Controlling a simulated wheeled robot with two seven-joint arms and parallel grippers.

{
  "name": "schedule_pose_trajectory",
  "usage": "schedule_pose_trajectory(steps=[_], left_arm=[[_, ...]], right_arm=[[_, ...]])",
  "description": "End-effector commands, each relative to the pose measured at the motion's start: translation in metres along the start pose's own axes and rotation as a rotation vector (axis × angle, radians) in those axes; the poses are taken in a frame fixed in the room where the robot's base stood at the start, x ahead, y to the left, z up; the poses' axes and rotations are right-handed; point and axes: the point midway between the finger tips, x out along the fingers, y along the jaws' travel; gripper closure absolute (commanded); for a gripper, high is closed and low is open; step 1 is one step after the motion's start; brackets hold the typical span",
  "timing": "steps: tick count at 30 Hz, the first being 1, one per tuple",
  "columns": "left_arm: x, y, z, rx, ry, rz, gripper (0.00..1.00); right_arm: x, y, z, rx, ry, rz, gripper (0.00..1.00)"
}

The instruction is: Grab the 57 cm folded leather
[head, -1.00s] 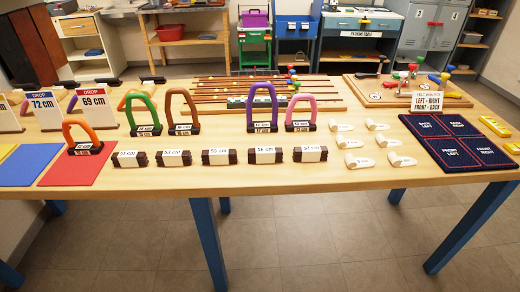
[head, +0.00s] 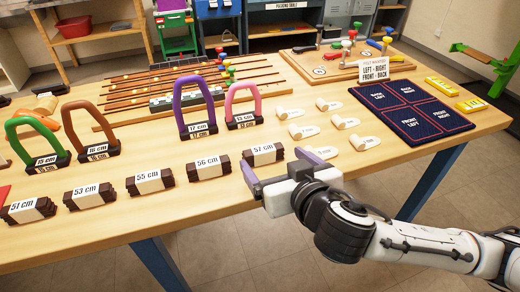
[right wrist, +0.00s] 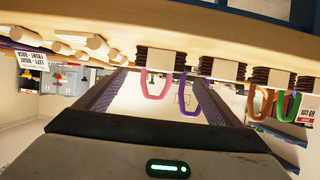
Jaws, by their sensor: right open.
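The 57 cm folded leather (head: 264,154) is a dark brown folded bundle with a white band. It lies on the table at the right end of a row of similar bundles. My right gripper (head: 278,168) is open, with its two purple fingers at the table's front edge, just in front of this bundle and apart from it. In the right wrist view, which is upside down, a bundle (right wrist: 159,60) that looks like the 57 cm one shows beyond and between the open fingers (right wrist: 155,95). My left gripper is not in view.
The 56 cm bundle (head: 208,167) lies close to the left. Pink (head: 242,106) and purple (head: 194,105) arches stand behind. White rolls (head: 318,154) lie right of the bundle, near the right finger. A navy mat (head: 412,110) lies farther right.

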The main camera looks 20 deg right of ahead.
Motion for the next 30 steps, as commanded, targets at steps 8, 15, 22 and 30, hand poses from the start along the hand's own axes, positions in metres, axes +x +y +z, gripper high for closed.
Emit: schedule_pose_trajectory(steps=[8, 15, 22, 30], left_arm=[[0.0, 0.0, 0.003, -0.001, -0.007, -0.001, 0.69], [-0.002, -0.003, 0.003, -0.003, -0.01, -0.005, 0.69], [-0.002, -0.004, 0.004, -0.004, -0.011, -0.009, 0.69], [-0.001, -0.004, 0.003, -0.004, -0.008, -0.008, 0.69]], right_arm=[[0.033, 0.0, 0.0, 0.0, 0.0, -0.001, 0.12], [0.063, 0.002, -0.005, -0.003, 0.001, 0.0, 0.12], [0.086, 0.001, -0.003, -0.001, -0.001, -0.002, 0.12], [0.086, 0.001, -0.002, 0.0, -0.002, -0.002, 0.21]])
